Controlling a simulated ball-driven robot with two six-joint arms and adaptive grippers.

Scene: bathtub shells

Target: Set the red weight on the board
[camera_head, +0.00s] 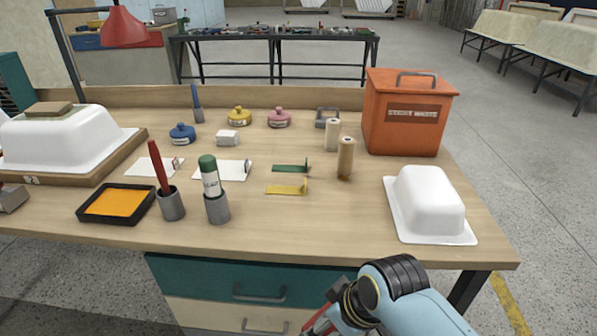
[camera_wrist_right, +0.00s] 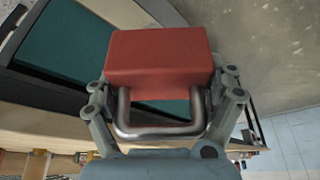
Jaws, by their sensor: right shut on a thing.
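The red weight (camera_wrist_right: 160,62) is a block with a bent metal handle, seen in the right wrist view. My right gripper (camera_wrist_right: 163,92) is shut on it, with the fingers at both sides of the handle. In the head view a small red part of the weight (camera_head: 318,322) shows at the bottom edge, below the bench front. My left gripper is out of view.
The shell stands on a wooden base (camera_head: 95,178). A yellow tray (camera_head: 117,203), two cups with tools (camera_head: 171,205) (camera_head: 216,208) and several small items fill the bench middle. A smaller white shell (camera_head: 430,205) and an orange box (camera_head: 405,115) stand at right.

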